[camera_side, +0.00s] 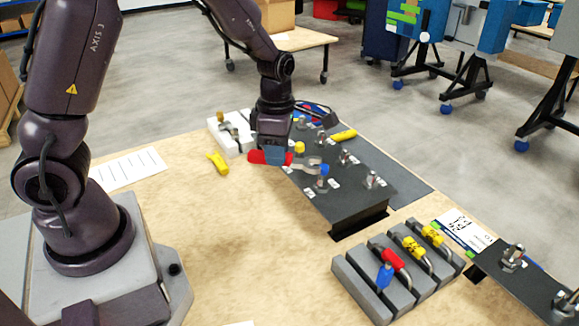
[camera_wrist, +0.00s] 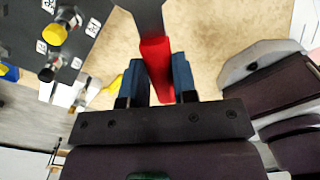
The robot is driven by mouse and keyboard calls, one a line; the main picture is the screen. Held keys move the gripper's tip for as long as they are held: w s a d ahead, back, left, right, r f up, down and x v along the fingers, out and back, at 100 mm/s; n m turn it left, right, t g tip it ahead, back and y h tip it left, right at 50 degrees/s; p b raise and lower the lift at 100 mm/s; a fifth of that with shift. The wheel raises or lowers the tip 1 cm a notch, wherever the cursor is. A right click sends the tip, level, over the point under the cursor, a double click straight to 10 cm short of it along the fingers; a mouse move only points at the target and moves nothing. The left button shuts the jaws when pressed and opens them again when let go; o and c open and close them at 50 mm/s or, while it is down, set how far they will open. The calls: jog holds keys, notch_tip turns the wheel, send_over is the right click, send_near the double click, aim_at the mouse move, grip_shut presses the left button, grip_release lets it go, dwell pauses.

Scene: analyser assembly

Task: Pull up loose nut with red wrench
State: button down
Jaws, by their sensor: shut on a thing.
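My gripper (camera_side: 273,155) is shut on the red wrench (camera_side: 257,157), whose red handle sticks out to the left of the fingers in the side view. The wrench's grey head (camera_side: 308,164) points right, close to a blue-topped nut (camera_side: 323,171) on the black raised panel (camera_side: 345,202). I cannot tell whether the head touches that nut. In the wrist view, the red handle (camera_wrist: 156,62) lies between the blue fingers of my gripper (camera_wrist: 161,78), and the wrench's head end runs out of the top edge. A yellow-topped nut (camera_side: 300,147) stands behind the wrench.
Several other bolts stand on the panel. A grey rack (camera_side: 362,289) with red, blue and yellow-handled tools is at the front. A white block (camera_side: 232,135) and a yellow piece (camera_side: 218,163) lie left of my gripper. The wooden table's front middle is clear.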

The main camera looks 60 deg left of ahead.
jog(key=s+a+n, duration=0.2)
jog(key=a+n, duration=1)
jog(key=n, duration=0.1)
jog(key=f, duration=0.4)
jog(key=shift+w+f, duration=0.2)
jog(key=shift+f, duration=0.15)
jog(key=shift+w+a+f, duration=0.3)
jog(key=shift+w+f, duration=0.25)
jog(key=shift+f, duration=0.2)
jog(key=shift+w+a+f, duration=0.3)
jog(key=shift+w+f, duration=0.25)
jog(key=shift+f, duration=0.2)
